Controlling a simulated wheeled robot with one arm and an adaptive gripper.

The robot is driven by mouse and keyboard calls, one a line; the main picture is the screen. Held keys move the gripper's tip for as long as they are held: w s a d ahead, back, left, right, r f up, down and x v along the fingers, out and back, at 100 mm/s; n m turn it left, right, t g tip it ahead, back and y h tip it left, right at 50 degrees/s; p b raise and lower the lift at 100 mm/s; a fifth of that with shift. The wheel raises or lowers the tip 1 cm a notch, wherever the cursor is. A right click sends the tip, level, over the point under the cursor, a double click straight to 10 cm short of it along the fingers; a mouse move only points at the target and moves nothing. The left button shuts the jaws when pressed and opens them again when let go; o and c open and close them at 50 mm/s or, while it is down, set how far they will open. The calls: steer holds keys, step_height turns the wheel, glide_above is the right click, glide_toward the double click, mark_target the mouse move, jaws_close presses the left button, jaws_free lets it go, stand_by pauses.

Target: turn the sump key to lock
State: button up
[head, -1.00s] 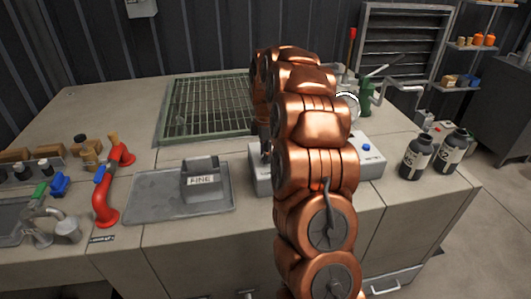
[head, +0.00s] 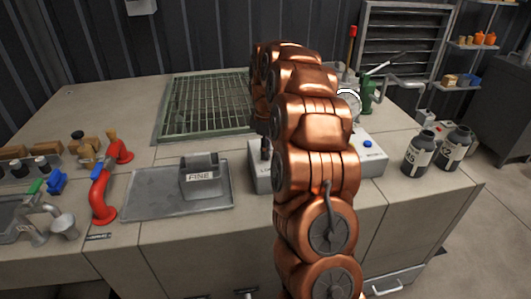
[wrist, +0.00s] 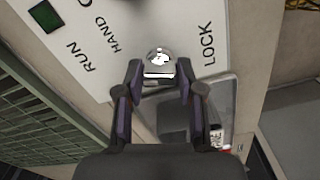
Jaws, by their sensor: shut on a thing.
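The sump key (wrist: 158,62) shows in the wrist view as a shiny silver piece on a white panel (wrist: 125,40). My gripper (wrist: 158,78) is shut on it, with one dark finger on each side. The panel reads RUN and HAND to the left of the key and LOCK to its right. I cannot tell which mark the key points to. In the head view my copper arm hides most of the white panel box (head: 258,178) and the key. A blue button (head: 367,144) shows on the box's right part.
A green grating (head: 205,105) lies behind, at the left. A grey tray (head: 150,200) with a block marked FINE (head: 199,175) is left of the box. A red pipe (head: 102,195) stands farther left. Two dark bottles (head: 420,153) stand at the right.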

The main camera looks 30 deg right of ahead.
steer(key=m+b, duration=0.2)
steer(key=m, duration=0.1)
steer(key=shift+f+m, duration=0.1)
steer(key=shift+m, duration=0.3)
steer(key=m+b, duration=0.1)
steer(key=m, duration=0.2)
steer(key=shift+m+b, duration=0.3)
steer(key=m+b, duration=0.1)
steer(key=m, duration=0.2)
steer(key=shift+m, duration=0.3)
steer(key=shift+m+b, duration=0.65)
steer(key=shift+m, duration=1.25)
steer(key=o, duration=1.1)
steer(key=shift+o, duration=0.2)
steer(key=shift+r, duration=0.25)
